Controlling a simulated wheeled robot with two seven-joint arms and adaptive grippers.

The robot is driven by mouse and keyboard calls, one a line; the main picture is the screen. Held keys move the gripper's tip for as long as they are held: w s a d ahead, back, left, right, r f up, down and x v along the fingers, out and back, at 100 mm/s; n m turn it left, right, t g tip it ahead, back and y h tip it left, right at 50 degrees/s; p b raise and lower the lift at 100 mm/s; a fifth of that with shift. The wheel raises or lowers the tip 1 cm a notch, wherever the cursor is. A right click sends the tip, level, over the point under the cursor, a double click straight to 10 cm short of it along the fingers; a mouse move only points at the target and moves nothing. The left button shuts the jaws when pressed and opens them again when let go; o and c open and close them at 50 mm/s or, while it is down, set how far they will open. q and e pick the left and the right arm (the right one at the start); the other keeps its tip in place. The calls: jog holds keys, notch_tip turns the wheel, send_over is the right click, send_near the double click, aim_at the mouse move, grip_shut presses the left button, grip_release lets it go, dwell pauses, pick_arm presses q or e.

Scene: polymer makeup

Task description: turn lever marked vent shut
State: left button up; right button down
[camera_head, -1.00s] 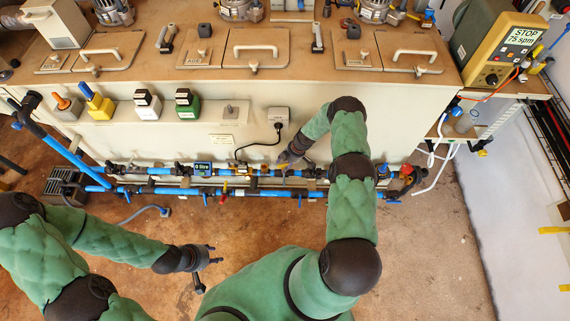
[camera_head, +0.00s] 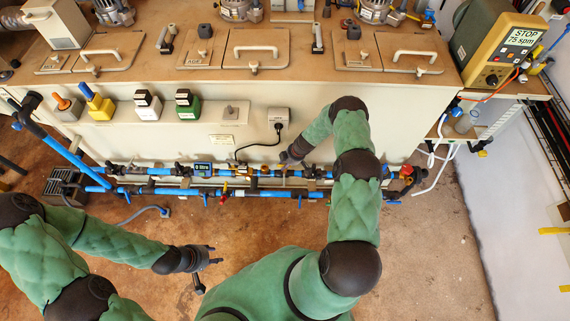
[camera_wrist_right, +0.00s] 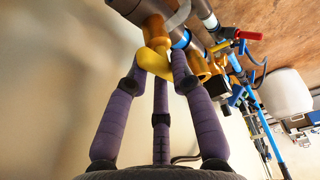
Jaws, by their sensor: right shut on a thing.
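A run of blue pipes with valves (camera_head: 150,171) goes along the lower front of the bench. My right gripper (camera_head: 284,158) is at this pipe run, right of its middle. In the right wrist view, my right gripper (camera_wrist_right: 162,65) has its purple fingers closed around a yellow lever (camera_wrist_right: 153,62) on a metal valve body. The fingers hide part of the lever, and no vent marking is readable. My left gripper (camera_head: 208,257) is open and empty above the floor, well apart from the pipes.
A red handle (camera_wrist_right: 248,35) also shows in the wrist view. A power plug and cable (camera_head: 277,128) hang above the pipes. The brown floor (camera_head: 430,240) at right is clear.

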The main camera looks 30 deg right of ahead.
jog(key=shift+s+f, duration=0.1)
jog(key=c, duration=1.1)
grip_release()
jog(key=shift+v, duration=6)
